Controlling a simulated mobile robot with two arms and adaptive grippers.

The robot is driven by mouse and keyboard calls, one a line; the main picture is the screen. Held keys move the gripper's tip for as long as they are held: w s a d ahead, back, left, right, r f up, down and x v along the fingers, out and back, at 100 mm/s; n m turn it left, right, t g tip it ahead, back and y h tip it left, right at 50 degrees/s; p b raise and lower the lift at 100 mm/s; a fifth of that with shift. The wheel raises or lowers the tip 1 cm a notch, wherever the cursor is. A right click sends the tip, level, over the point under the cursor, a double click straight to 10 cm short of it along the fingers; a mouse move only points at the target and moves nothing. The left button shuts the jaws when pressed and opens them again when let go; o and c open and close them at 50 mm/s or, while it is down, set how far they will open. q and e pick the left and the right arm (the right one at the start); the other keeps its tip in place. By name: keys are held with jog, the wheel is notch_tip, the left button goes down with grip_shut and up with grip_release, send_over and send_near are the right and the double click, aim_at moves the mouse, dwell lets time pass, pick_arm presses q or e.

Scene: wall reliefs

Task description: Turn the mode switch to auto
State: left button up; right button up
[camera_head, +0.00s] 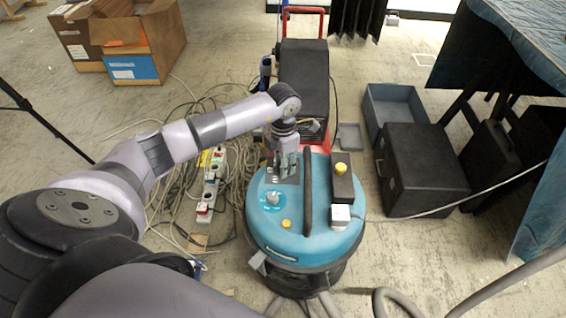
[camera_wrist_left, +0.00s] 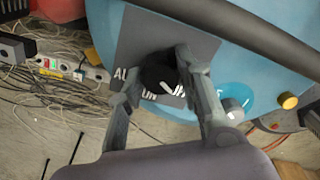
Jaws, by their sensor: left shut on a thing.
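The mode switch is a round black knob (camera_wrist_left: 160,70) on a dark grey label plate (camera_wrist_left: 140,38) on top of a blue machine (camera_head: 262,225). White lettering starting "AU" shows at the plate's left, with more lettering partly covered below the knob. My left gripper (camera_head: 284,168) reaches down onto the plate. In the left wrist view its fingers (camera_wrist_left: 158,78) are shut on the knob, one on each side. The fingers hide part of the knob and lettering, so I cannot tell which setting it points to. In the head view the gripper hides the knob. My right gripper is not in view.
A black handle bar (camera_head: 308,195) arches beside the plate. A silver knob (camera_head: 272,198), a yellow button (camera_head: 286,224) and a black box with a yellow button (camera_head: 341,180) are also on the lid. Cables and a power strip (camera_head: 210,180) lie left. A black case (camera_head: 420,170) stands right.

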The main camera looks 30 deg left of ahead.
pick_arm(q)
jog(key=shift+m, duration=1.1)
jog(key=m+b, duration=0.1)
jog(key=m, duration=0.1)
jog(key=shift+m, duration=0.4)
jog(key=m, duration=0.3)
jog(key=shift+m, duration=0.3)
jog(key=m+b, duration=0.1)
jog(key=m, duration=0.4)
jog(key=m+b, duration=0.1)
jog(key=m, duration=0.5)
jog(key=shift+m+b, duration=0.55)
jog(key=shift+m, duration=1.65)
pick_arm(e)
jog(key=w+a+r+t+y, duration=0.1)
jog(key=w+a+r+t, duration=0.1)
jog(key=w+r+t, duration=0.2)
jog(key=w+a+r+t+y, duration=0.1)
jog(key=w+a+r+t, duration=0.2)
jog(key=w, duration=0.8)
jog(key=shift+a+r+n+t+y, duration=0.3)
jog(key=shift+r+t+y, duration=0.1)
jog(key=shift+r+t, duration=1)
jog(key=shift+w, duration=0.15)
